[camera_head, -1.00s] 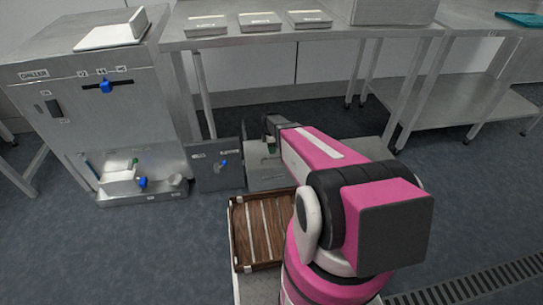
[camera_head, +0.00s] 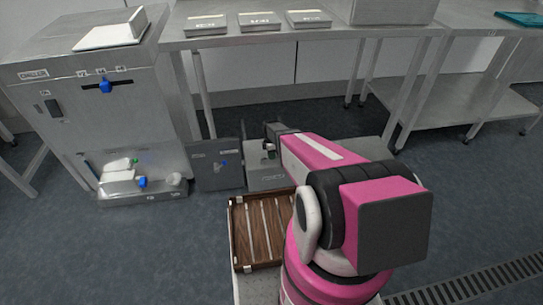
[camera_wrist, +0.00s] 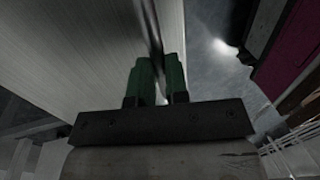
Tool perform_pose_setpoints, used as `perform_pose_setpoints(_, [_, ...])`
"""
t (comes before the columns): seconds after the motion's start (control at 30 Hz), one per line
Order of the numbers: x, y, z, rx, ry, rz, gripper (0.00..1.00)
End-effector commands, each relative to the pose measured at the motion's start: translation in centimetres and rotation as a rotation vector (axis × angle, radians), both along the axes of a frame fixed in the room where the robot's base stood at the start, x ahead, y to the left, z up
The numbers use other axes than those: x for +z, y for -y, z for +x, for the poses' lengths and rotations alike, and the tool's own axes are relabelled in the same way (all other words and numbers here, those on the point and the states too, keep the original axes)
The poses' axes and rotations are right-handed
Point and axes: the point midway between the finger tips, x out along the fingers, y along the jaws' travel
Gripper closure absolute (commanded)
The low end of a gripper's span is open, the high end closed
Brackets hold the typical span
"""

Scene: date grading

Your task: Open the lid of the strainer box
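A low grey metal box (camera_head: 266,180) with a small label stands on the floor near the middle of the head view; I take it to be the strainer box. My arm and gripper partly hide its top, so I cannot tell how its lid lies. My gripper (camera_head: 270,142) is just above the box's far part. In the wrist view my gripper (camera_wrist: 159,82) has two green fingers a little apart, with a thin dark bar (camera_wrist: 151,25) running toward the gap. A pale ribbed surface (camera_wrist: 75,55) lies left of them. Contact is unclear.
The chiller cabinet (camera_head: 90,110) is farther left. A slatted brown tray (camera_head: 236,250) is in front. A steel table (camera_head: 345,33) stands behind; open floor lies left.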

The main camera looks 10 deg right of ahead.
Motion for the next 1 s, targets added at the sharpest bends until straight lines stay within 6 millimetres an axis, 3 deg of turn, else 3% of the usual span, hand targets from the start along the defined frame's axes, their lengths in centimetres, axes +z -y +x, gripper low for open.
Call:
perform_pose_setpoints(0.17, [0.0, 0.0, 1.2, 0.000, 0.000, 0.000, 1.00])
perform_pose_setpoints(0.27, [-0.1, 0.0, 3.0, 0.000, 0.001, 0.000, 1.00])
perform_pose_setpoints(0.7, [-0.1, 0.0, 15.4, 0.000, 0.002, 0.000, 1.00])
perform_pose_setpoints(1.0, [0.0, 0.0, 20.9, 0.000, 0.001, 0.000, 1.00])
